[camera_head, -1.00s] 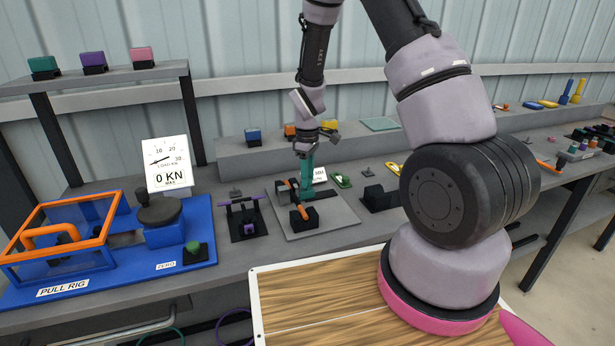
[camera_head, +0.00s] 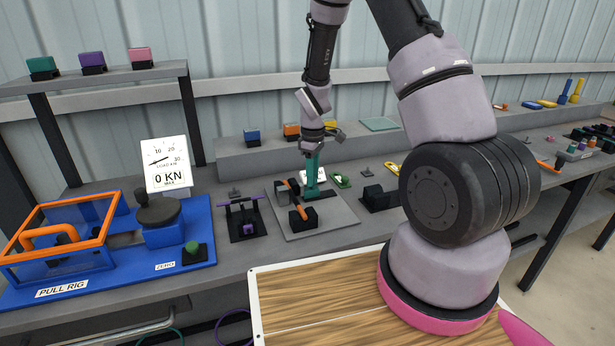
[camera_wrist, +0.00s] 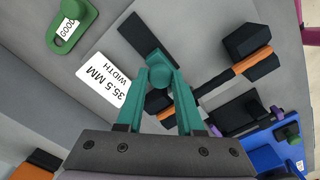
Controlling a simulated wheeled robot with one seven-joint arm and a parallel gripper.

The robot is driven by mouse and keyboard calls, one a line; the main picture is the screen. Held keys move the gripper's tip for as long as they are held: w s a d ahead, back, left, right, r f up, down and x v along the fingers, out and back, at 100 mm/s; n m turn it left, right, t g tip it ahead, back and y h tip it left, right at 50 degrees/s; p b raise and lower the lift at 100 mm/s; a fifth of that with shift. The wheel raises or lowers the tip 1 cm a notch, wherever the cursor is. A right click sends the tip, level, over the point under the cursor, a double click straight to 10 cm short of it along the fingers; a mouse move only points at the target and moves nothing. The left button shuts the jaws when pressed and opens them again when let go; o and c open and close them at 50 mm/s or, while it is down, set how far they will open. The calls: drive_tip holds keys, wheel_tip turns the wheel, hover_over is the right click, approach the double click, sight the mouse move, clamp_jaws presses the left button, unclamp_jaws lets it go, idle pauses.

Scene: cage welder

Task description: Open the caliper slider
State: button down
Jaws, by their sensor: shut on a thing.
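The caliper stands on a grey plate (camera_head: 338,222) on the bench, with an orange bar (camera_head: 292,187) and a dark block (camera_head: 299,217). My gripper (camera_head: 312,192) reaches down to the caliper's right side. In the wrist view, its teal fingers (camera_wrist: 161,82) are shut on a small rounded teal knob (camera_wrist: 160,75), which I take to be the slider's. Near it are a dark strip (camera_wrist: 148,40), black blocks with orange faces (camera_wrist: 250,46) and a white card reading 35.5 MM WIDTH (camera_wrist: 113,82). The fingers hide part of the slider in the head view.
A similar fixture with a purple bar (camera_head: 243,203) stands left of the caliper. The blue pull rig (camera_head: 215,235) with its gauge is farther left. A green tagged piece (camera_wrist: 78,22) and a dark block (camera_head: 378,197) lie to the right. A raised ledge runs behind.

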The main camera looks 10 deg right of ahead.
drive_tip(key=c, duration=0.5)
unclamp_jaws()
drive_tip(key=shift+r, duration=0.1)
wheel_tip(320, 180, up, 11)
drive_tip(key=shift+f, duration=0.15)
drive_tip(key=s+d+r+m+t+y, duration=0.1)
drive_tip(key=s+r+m+t, duration=0.2)
drive_tip(key=r, duration=0.6)
drive_tip(key=s+d+r+m, duration=0.1)
drive_tip(key=s+r+m, duration=0.25)
drive_tip(key=r, duration=0.45)
drive_tip(key=s+r+m+t, duration=0.1)
drive_tip(key=s+r+m, duration=0.1)
drive_tip(key=s, duration=0.3)
drive_tip(key=s+d+r+m+t, duration=0.1)
drive_tip(key=s+r+m, duration=0.2)
drive_tip(key=s+r, duration=0.2)
drive_tip(key=s+r+m+t+y, duration=0.1)
drive_tip(key=s+r+m+t, duration=0.1)
drive_tip(key=s, duration=0.4)
drive_tip(key=shift+s+d+r+m, duration=0.1)
drive_tip(key=shift+s+r+m, duration=0.15)
drive_tip(key=shift+r, duration=0.15)
drive_tip(key=shift+s+d+r+m, duration=0.1)
drive_tip(key=shift+r+m, duration=0.1)
drive_tip(key=shift+r, duration=0.15)
